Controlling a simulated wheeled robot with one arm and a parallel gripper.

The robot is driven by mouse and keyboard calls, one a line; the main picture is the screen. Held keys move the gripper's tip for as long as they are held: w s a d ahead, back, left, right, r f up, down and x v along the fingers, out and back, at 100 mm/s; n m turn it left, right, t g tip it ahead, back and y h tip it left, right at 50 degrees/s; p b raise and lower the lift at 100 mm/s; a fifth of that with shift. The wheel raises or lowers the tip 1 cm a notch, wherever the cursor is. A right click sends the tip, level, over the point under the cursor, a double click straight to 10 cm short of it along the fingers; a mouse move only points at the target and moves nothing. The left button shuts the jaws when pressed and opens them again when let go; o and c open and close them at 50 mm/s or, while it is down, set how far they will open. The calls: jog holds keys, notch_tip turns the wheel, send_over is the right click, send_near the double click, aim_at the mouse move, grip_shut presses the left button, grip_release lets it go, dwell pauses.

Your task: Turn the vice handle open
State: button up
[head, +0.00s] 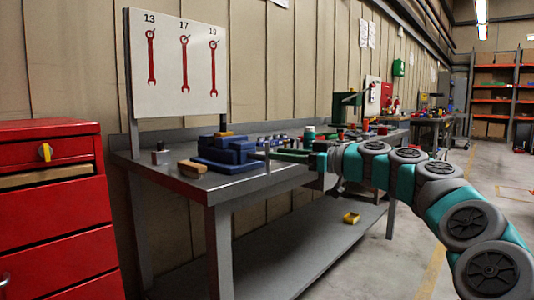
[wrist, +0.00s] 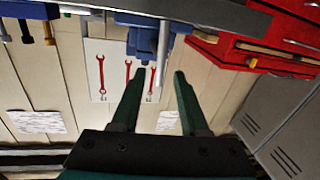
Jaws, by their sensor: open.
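The blue vice (head: 225,150) sits on the grey workbench (head: 240,182). Its handle (head: 267,159) is a thin light-grey bar on the vice's right side, standing roughly upright. In the wrist view, which is upside down, the vice (wrist: 146,38) is ahead of my gripper (wrist: 159,75). The handle (wrist: 162,50) runs into the gap between the open fingertips, with space on both sides. Whether it touches a finger I cannot tell.
A red drawer cabinet (head: 55,220) stands left of the bench. A white board with red wrenches (head: 180,65) rises behind the vice. A wood-coloured block (head: 192,168) lies left of the vice. A yellow item (head: 351,218) lies on the lower shelf.

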aim_at(258, 156)
jog(key=p+x, duration=0.1)
jog(key=x, duration=0.6)
jog(key=shift+w+a, duration=0.15)
jog(key=shift+a, duration=0.25)
grip_shut()
